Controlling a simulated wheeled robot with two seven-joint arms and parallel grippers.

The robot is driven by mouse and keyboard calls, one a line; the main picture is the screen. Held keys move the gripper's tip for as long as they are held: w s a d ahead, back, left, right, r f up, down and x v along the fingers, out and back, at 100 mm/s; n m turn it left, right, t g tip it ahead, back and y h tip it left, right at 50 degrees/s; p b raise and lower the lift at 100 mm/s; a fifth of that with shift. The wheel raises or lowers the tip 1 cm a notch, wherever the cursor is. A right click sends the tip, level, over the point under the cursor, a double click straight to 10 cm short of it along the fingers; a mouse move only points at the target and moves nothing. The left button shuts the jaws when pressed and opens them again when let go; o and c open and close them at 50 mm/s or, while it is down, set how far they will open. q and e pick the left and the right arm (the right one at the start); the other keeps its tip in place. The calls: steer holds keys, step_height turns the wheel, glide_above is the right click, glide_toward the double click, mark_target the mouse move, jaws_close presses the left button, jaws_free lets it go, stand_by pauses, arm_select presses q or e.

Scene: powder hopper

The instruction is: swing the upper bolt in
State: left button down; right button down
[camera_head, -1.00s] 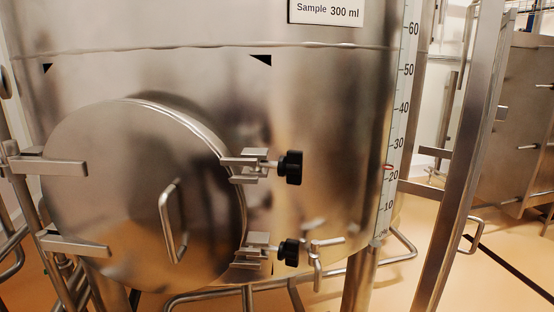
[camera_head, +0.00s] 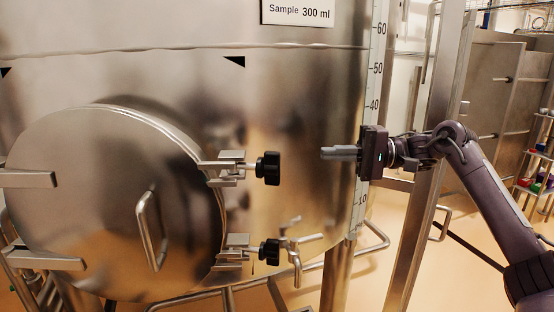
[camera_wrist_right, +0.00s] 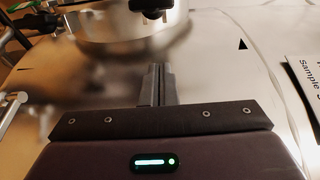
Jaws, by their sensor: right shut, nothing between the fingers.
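The upper bolt (camera_head: 268,168) has a black knob and sits in a metal bracket (camera_head: 226,166) at the right edge of the round hatch door (camera_head: 105,215). The door lies flat against the steel tank. The lower bolt (camera_head: 269,251) has the same kind of knob in a bracket below. My right gripper (camera_head: 326,153) is shut and empty, to the right of the upper knob with a clear gap. In the right wrist view my shut fingers (camera_wrist_right: 157,84) point toward the hatch, and a black knob (camera_wrist_right: 151,5) shows at the top edge. My left gripper is not in view.
A door handle (camera_head: 149,230) stands out from the hatch. A small valve (camera_head: 295,247) sits right of the lower bolt. A level scale (camera_head: 365,120) runs up the tank behind my right wrist. A steel post (camera_head: 430,150) stands behind my right arm.

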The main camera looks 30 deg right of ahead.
steer(key=w+a+p, duration=0.2)
steer(key=a+p, duration=0.3)
steer(key=a, duration=0.5)
steer(key=shift+a, duration=0.2)
steer(key=shift+f+t, duration=0.1)
steer(key=shift+t, duration=0.2)
